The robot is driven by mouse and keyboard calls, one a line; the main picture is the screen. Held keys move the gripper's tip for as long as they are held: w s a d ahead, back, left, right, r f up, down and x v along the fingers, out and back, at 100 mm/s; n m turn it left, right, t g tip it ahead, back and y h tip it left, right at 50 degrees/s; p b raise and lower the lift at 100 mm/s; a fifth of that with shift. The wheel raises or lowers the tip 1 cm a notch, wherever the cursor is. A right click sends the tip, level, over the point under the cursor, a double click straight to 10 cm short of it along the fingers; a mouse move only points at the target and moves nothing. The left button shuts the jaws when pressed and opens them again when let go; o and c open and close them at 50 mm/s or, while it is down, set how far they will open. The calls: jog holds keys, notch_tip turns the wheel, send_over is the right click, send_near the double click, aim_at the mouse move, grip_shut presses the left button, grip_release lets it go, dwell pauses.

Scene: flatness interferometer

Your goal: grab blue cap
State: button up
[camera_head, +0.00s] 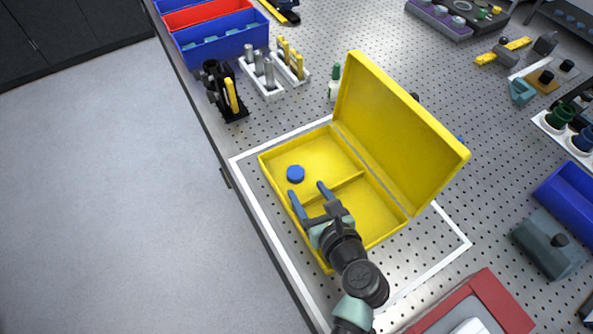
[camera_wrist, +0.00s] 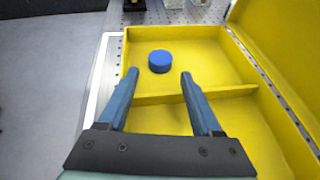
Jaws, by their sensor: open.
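The blue cap (camera_head: 295,174) is a short round disc lying in the far compartment of the open yellow box (camera_head: 372,222). It also shows in the wrist view (camera_wrist: 161,61), beyond my fingertips and roughly between their lines. My gripper (camera_head: 307,190) is open and empty, with its two blue fingers pointing toward the cap. In the wrist view the fingertips (camera_wrist: 158,75) are apart, on either side of a clear gap, and not touching the cap. My gripper hides part of the near compartment in the head view.
The box's raised yellow lid (camera_head: 400,130) stands along its right side. A low divider (camera_wrist: 165,97) splits the box. A black stand with a yellow part (camera_head: 225,92) and white racks (camera_head: 262,80) are beyond the box. The table's left edge is close to the box.

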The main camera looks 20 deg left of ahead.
aim_at(298, 177)
jog(key=shift+x, duration=3.2)
jog(key=shift+d, duration=0.1)
grip_shut()
